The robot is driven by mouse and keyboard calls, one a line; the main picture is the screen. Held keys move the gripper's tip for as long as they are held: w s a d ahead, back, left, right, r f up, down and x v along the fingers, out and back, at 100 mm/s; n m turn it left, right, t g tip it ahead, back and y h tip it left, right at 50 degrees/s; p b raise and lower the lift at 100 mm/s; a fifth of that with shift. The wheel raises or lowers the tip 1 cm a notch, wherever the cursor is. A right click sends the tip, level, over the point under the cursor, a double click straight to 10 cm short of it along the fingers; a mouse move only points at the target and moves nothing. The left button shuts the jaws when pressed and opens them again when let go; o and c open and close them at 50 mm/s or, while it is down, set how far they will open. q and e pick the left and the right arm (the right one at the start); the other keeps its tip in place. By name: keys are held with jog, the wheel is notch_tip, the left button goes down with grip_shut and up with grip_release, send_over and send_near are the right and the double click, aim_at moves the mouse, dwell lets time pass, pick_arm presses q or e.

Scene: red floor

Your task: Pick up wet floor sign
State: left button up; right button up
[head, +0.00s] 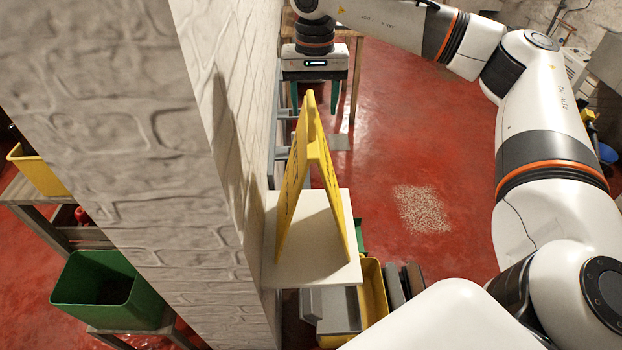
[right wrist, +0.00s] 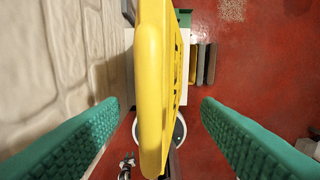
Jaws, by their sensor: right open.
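The yellow wet floor sign (head: 309,165) stands upright and spread like an A on a small white shelf (head: 330,262) beside the brick wall. In the right wrist view the sign (right wrist: 154,80) is seen from its top, large and close, between the two green fingers. My right gripper (head: 314,95) is open just beyond the top of the sign in the head view. In the right wrist view its green fingers (right wrist: 160,135) stand apart on either side of the sign, with gaps on both sides. My left gripper is not in view.
The brick wall (head: 150,130) rises close on the left. Yellow and grey bins (head: 373,290) sit below the shelf. A green bin (head: 105,288) stands on a rack left of the wall. Pale grains (head: 422,208) lie on the open red floor to the right.

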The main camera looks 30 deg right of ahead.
jog(key=shift+w+f, duration=0.1)
jog(key=shift+f, duration=0.2)
jog(key=f+p, duration=0.1)
jog(key=f, duration=0.1)
jog(key=f+p, duration=0.1)
jog(key=f, duration=0.1)
jog(key=shift+w+a+f, duration=0.1)
jog(key=shift+a+f, duration=0.05)
jog(key=shift+a, duration=0.05)
jog(key=shift+f, duration=0.3)
jog(key=shift+c, duration=0.6)
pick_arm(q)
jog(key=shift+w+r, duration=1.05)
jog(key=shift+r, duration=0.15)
pick_arm(e)
grip_shut()
jog(key=shift+w, duration=0.1)
